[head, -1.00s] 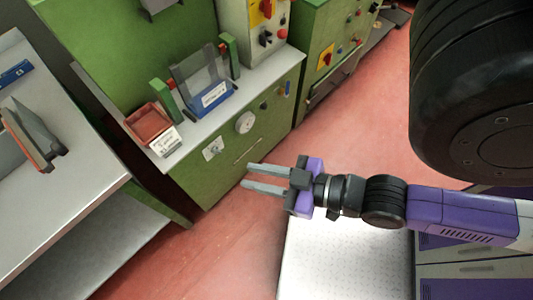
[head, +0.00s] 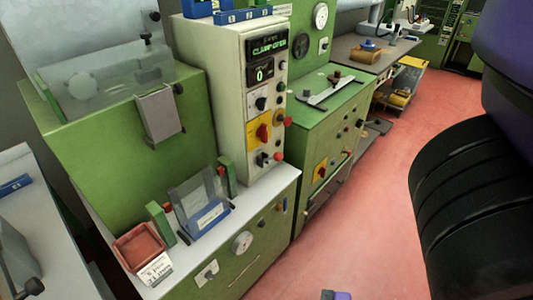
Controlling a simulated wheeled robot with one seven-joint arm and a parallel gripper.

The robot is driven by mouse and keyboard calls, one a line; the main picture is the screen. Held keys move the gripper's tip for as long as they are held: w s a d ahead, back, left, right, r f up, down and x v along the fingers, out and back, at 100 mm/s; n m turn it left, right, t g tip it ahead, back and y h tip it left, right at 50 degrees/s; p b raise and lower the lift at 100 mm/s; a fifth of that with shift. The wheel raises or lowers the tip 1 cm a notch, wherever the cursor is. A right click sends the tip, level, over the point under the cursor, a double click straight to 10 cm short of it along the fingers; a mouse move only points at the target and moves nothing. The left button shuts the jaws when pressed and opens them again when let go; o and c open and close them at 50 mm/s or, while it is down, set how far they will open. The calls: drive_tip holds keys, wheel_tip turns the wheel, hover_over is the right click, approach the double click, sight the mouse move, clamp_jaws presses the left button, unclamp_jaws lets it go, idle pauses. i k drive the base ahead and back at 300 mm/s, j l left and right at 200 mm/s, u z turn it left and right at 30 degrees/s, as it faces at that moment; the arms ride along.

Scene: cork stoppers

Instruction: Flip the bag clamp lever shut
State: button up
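The display (head: 268,48) on the cream control box appears to read "CLAMP OPEN", with a 0 below it. On the grey counter, a grey translucent panel (head: 190,193) stands in a blue labelled base (head: 208,218) between two green blocks (head: 160,222) (head: 227,176). Small red parts show beside the blocks. I cannot tell which part is the bag clamp lever or make out its position. My gripper's fingers are out of the picture; only a small purple piece of my arm shows at the bottom edge.
A red tray (head: 139,247) and a white label card (head: 155,270) are at the counter's front left. A grey chute (head: 160,113) hangs above. The red floor (head: 350,230) in front is open.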

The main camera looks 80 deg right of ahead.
sight(278, 157)
drive_tip(key=z, duration=1.35)
